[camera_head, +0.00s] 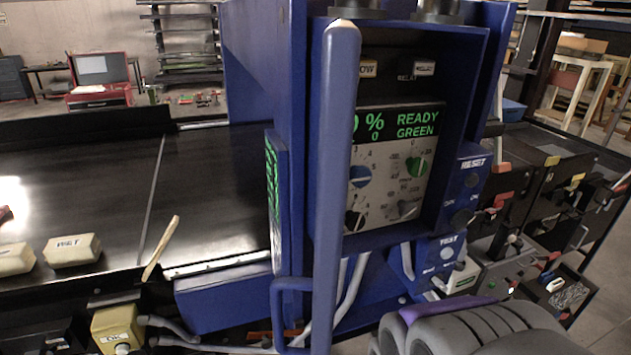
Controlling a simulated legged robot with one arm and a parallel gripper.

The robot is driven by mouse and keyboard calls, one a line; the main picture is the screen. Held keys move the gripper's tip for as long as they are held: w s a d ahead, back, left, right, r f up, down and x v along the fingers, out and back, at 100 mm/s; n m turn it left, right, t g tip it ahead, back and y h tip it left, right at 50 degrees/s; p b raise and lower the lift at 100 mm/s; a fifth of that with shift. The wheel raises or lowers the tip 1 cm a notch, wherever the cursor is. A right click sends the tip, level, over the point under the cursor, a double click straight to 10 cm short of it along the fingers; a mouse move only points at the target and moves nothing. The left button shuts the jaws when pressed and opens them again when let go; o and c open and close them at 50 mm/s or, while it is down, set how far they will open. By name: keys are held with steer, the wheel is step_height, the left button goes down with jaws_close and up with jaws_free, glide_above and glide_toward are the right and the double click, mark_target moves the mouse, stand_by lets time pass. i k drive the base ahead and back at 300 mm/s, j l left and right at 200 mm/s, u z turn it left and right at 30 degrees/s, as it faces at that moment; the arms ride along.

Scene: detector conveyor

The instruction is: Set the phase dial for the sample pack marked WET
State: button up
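A beige sample pack (72,250) lies on the dark conveyor belt at the left, with dark lettering that looks like WET. A second beige pack (14,259) is cut by the left edge, its marking unreadable. The detector's grey dial panel (385,190) has a blue knob (360,176), a green knob (417,167), a black knob (355,221) and a grey knob (406,208). Their labels are too small to tell which is phase. A grey ribbed part with purple, probably my gripper (475,328), is at the bottom right, apart from the panel; its fingertips are not clear.
The display (400,124) reads READY GREEN in green. A blue upright bar (336,180) hides the panel's left side. A blue RESET box (467,185) is right of the panel. A yellow button box (117,328) is at lower left. Dark bins (545,185) stand at the right.

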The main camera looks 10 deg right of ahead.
mark_target(408, 210)
steer(key=l+u, duration=0.45)
steer(key=k+l+u, duration=0.1)
steer(key=l+u, duration=0.2)
steer(key=u, duration=0.15)
steer(key=k+l+u, duration=0.15)
steer(key=l+u, duration=0.15)
steer(key=u, duration=0.15)
